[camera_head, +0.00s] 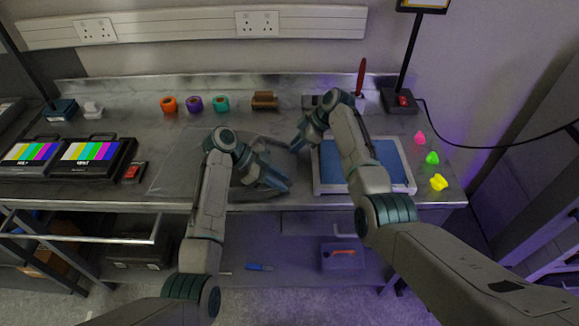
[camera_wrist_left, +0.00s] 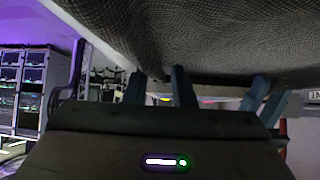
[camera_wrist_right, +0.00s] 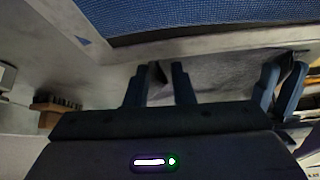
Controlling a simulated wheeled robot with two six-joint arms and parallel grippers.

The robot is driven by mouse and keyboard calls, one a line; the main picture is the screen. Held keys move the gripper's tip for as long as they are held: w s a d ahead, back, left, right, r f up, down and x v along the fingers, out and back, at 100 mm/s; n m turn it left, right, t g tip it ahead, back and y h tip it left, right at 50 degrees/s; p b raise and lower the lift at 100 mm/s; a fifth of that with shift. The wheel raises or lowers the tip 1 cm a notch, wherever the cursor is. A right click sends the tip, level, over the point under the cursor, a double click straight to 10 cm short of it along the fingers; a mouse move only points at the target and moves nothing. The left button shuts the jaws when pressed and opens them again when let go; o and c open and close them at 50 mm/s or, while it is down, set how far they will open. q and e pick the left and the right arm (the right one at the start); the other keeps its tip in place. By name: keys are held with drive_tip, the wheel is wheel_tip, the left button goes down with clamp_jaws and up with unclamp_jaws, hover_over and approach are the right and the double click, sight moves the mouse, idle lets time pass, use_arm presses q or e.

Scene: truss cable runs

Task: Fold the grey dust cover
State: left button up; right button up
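The grey dust cover (camera_head: 182,172) lies on the metal bench, left of the blue-topped tray. Its colour is close to the bench top, and my left arm hides part of it. My left gripper (camera_head: 277,180) is low at the cover's front right part, near the bench's front edge. In the left wrist view the woven cover (camera_wrist_left: 220,35) spreads above the fingers. My right gripper (camera_head: 300,140) is at the cover's back right side, beside the tray. In the right wrist view grey cloth (camera_wrist_right: 225,75) lies just beyond the fingers. Whether either gripper pinches cloth is unclear.
The white-framed blue tray (camera_head: 408,188) stands close on the right, partly under my right arm. Two colour-bar monitors (camera_head: 92,160) and a red-switch box (camera_head: 134,172) stand left. Tape rolls (camera_head: 194,104) line the back. Bright plugs (camera_head: 438,182) lie at the far right.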

use_arm(q)
drive_tip(key=shift+w+f, duration=0.1)
drive_tip(key=shift+w, duration=0.4)
drive_tip(key=c, duration=0.4)
use_arm(e)
drive_tip(key=shift+s+f, duration=0.15)
drive_tip(key=shift+s, duration=0.45)
drive_tip(key=c, duration=0.4)
use_arm(q)
clamp_jaws()
use_arm(e)
clamp_jaws()
drive_tip(key=shift+r, duration=0.2)
